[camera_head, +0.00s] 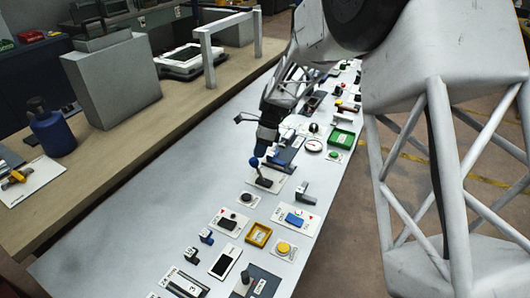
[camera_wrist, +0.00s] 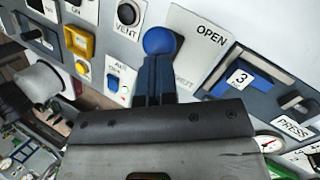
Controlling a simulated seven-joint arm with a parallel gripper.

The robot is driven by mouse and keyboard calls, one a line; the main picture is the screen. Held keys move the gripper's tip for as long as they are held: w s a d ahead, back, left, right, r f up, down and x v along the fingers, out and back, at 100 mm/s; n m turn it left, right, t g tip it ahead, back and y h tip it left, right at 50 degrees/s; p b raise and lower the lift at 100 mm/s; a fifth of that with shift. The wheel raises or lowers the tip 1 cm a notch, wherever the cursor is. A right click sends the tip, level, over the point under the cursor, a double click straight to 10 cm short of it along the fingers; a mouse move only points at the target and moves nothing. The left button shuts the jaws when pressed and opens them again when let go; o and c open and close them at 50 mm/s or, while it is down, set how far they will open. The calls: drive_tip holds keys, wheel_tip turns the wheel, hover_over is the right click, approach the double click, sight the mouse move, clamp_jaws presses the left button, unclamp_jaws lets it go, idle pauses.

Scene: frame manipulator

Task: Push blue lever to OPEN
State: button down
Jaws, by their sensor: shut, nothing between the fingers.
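The blue lever shows as a round blue knob (camera_head: 254,161) on a dark stick over a white plate with a dark base. In the wrist view the blue knob (camera_wrist: 159,40) is at upper middle, beside the white plate (camera_wrist: 192,38) with the printed word OPEN to the right of the knob. My gripper (camera_head: 263,152) points down right at the knob. In the wrist view its shut fingers (camera_wrist: 160,66) end just below the knob, with nothing held between them. I cannot tell whether they touch it. The lever's stick is mostly hidden in the wrist view.
The grey panel (camera_head: 130,215) carries several other controls close by: a round dark knob (camera_head: 246,198), a grey handle (camera_head: 305,190), a blue switch (camera_head: 294,220) and a yellow frame (camera_head: 258,235). In the wrist view a blue-framed handle (camera_wrist: 245,75) marked 3 is right of the lever.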

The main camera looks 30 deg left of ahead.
drive_tip(key=shift+a+f, duration=0.15)
drive_tip(key=shift+a, duration=0.4)
drive_tip(key=shift+r, duration=0.25)
drive_tip(key=shift+r, duration=0.5)
idle(0.4)
drive_tip(key=shift+r, duration=0.1)
drive_tip(key=w+d+v, duration=0.1)
drive_tip(key=v, duration=1.2)
drive_tip(key=shift+f, duration=0.4)
